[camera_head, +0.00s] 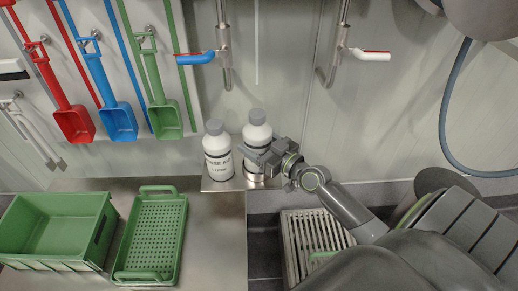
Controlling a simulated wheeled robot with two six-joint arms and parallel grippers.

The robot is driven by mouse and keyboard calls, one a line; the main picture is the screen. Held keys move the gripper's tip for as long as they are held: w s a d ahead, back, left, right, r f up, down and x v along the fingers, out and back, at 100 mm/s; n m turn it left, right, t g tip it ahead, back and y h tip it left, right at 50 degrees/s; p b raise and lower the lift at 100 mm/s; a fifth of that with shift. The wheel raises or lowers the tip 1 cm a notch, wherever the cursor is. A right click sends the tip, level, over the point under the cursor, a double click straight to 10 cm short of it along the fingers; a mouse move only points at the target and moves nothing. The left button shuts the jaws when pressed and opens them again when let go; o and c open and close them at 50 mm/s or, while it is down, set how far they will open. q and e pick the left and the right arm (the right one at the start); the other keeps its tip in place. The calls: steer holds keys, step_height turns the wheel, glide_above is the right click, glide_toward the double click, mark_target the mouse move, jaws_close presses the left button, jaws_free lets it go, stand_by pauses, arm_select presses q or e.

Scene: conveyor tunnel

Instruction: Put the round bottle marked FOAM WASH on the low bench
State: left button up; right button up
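Two round white bottles with grey caps stand upright, side by side, on a small steel shelf (222,186) against the wall. The label of the left bottle (217,160) seems to read RINSE AID. The right bottle (257,130) has its label covered by my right gripper (252,157), so I cannot read FOAM WASH on it. My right gripper reaches in from the right, with its fingers at this bottle's middle. I cannot tell whether they are closed on it. A low steel bench top (217,250) lies at the lower left. My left gripper is not in view.
A green crate (50,264) and a green perforated tray (124,270) stand on the steel top, with bare metal to their right. Red, blue and green scoops (118,122) hang above. A floor grate (300,235) lies below.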

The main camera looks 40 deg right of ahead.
mark_target(257, 133)
steer(key=shift+r, duration=0.5)
steer(key=shift+r+p, duration=1.35)
steer(key=shift+f, duration=0.1)
